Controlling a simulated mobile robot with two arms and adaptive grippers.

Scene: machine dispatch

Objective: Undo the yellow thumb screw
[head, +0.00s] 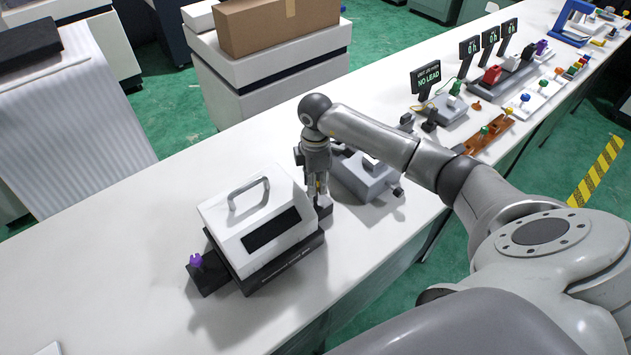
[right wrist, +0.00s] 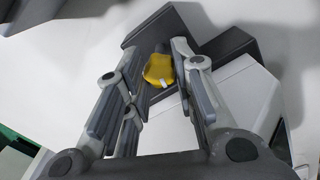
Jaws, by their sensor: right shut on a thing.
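The yellow thumb screw (right wrist: 158,70) shows between the fingers in the right wrist view, with a small white mark on its edge. It sits over a dark block (right wrist: 133,32) beside a white case. My right gripper (right wrist: 160,76) is shut on the screw. In the head view my right gripper (head: 319,190) points down at the right side of the white case (head: 240,218), and its fingers mostly hide the screw. The case has a grey handle and stands on a black base (head: 285,262). A purple thumb screw (head: 196,260) stands on the base's left block. My left gripper is not in view.
A grey box-shaped device (head: 362,180) stands close behind my right gripper. Further right are a small screen reading "NO LEAD" (head: 427,78) and several coloured parts on fixtures. A cardboard box (head: 277,25) stands behind.

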